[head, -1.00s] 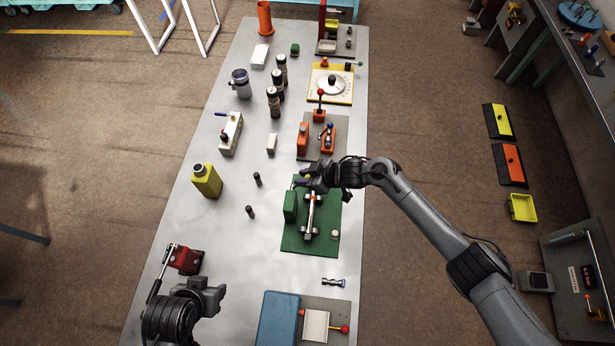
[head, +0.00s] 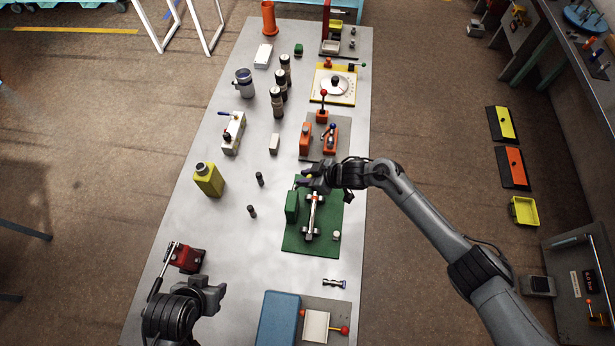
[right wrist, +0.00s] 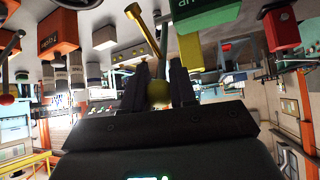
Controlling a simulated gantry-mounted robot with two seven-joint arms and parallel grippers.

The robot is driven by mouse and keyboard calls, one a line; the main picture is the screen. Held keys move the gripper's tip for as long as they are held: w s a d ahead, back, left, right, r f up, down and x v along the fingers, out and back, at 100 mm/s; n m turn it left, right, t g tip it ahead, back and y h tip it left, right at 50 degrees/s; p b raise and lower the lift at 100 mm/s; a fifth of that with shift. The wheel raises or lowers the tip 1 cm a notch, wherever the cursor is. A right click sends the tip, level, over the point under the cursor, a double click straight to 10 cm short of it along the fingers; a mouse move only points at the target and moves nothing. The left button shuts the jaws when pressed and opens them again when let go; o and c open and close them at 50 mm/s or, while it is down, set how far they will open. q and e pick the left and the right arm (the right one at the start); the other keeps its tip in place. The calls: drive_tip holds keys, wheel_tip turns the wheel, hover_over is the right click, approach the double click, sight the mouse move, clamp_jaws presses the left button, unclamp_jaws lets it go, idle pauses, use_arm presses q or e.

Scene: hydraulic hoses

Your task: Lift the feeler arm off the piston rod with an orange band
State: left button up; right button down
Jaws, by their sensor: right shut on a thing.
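A green base plate (head: 326,222) on the bench carries a green block (head: 292,207) and a pale rod assembly (head: 313,216) with a small orange-red mark near its upper end. My right gripper (head: 308,178) is at the far end of this fixture. In the right wrist view its dark fingers (right wrist: 158,88) are shut on a round yellow knob (right wrist: 157,94).
An orange-and-grey fixture (head: 330,140) stands just beyond the green plate. A red block with a lever (head: 186,258) is near my left gripper. A blue box (head: 279,319) is at the front, and a yellow bottle (head: 208,179) is to the left. The bench between them is mostly clear.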

drive_tip(key=shift+s+a+f, duration=0.1)
drive_tip(key=shift+f, duration=0.1)
idle(0.5)
drive_tip(key=c, duration=1.2)
unclamp_jaws()
drive_tip(key=shift+a, duration=0.1)
drive_tip(key=o, duration=0.3)
drive_tip(key=shift+a+r, duration=0.1)
drive_tip(key=shift+d+r, duration=0.15)
drive_tip(key=shift+d, duration=0.1)
drive_tip(key=v, duration=1)
drive_tip(key=shift+d, duration=0.15)
drive_tip(key=shift+r, duration=0.15)
drive_tip(key=shift+c, duration=0.4)
